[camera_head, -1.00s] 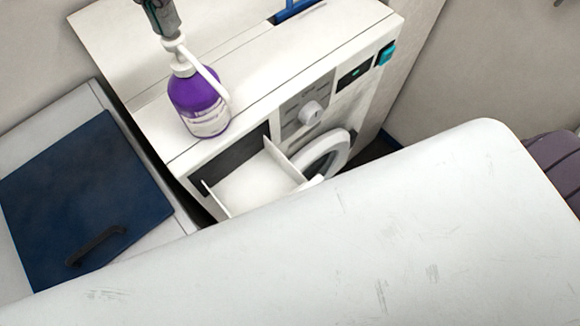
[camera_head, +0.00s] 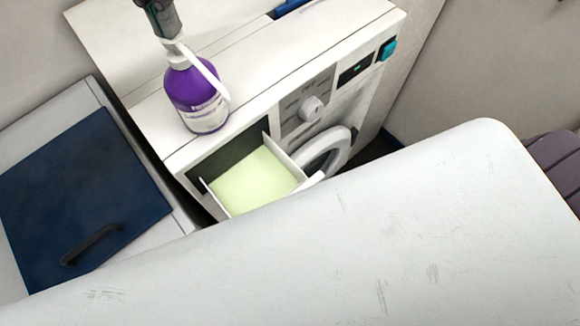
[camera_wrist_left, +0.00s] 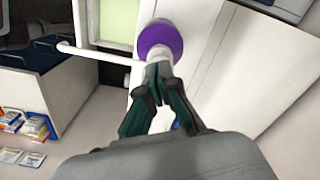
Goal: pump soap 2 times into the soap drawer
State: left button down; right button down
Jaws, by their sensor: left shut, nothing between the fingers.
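The purple soap bottle (camera_head: 198,98) stands upright on the white washing machine (camera_head: 270,75), its long white spout (camera_head: 208,74) angled over the front edge. My left gripper (camera_head: 170,30) is shut with its fingertips down on the white pump head. In the left wrist view the closed fingers (camera_wrist_left: 158,85) touch the pump top, with the purple bottle (camera_wrist_left: 160,38) below. The pulled-out soap drawer (camera_head: 282,158) holds pale green liquid (camera_head: 252,180); its front is partly hidden by a white surface. My right gripper is not in view.
A large white rounded surface (camera_head: 380,235) fills the foreground. A dark blue panel with a black handle (camera_head: 85,190) lies to the left. The machine's round door (camera_head: 325,155) is right of the drawer.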

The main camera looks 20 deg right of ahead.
pick_arm(q)
jog(key=shift+r+p, duration=1.05)
jog(key=shift+r, duration=0.6)
jog(key=shift+f, duration=0.15)
jog(key=shift+f+b, duration=1.45)
jog(key=shift+f, duration=0.3)
jog(key=shift+r, duration=0.15)
jog(key=shift+r+p, duration=1.35)
jog(key=shift+r, duration=0.35)
jog(key=shift+r, duration=0.1)
